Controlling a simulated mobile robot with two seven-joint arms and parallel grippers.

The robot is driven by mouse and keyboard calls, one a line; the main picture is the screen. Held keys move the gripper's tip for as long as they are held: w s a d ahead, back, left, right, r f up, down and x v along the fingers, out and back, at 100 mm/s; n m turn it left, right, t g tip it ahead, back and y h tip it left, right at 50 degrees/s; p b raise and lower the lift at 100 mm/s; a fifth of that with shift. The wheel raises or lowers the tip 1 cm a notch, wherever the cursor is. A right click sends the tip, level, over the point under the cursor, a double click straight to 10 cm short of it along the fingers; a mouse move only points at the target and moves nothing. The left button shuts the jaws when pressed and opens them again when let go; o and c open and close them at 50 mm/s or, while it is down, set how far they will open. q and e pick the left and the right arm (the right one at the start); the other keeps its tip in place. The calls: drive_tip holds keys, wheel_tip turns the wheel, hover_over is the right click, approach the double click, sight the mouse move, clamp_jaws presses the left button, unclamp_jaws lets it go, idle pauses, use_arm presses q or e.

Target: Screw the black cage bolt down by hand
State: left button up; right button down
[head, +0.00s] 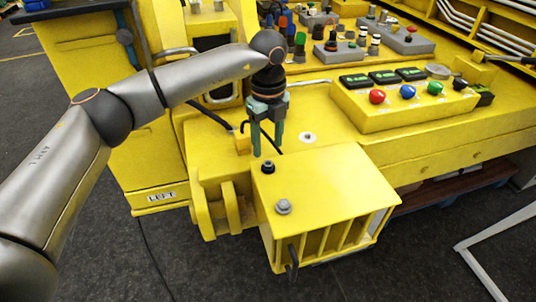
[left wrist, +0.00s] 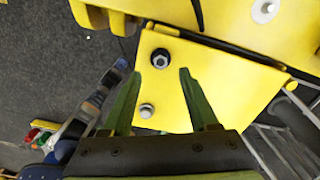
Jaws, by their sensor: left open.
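The black cage bolt (head: 267,167) stands on the yellow top plate of the cage (head: 330,190), near its back left corner. It also shows in the left wrist view (left wrist: 160,60), with a light center and a dark ring. My left gripper (head: 266,150) is open and empty, pointing down just above the bolt. In the left wrist view its two green fingers (left wrist: 160,74) are spread, with the bolt just beyond their tips and between their lines. I see no contact with the bolt. How far the bolt is screwed in cannot be told. My right gripper is not in view.
A grey bolt (head: 283,207) stands on the same plate nearer the front. A yellow button box (head: 400,108) with red, blue and green buttons is behind right. A white washer-like disc (head: 308,137) lies behind the cage. A black hooked rod (head: 291,262) hangs at the cage front.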

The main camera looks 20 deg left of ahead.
sight(268, 163)
use_arm(q)
drive_tip(key=shift+f, duration=2.65)
clamp_jaws()
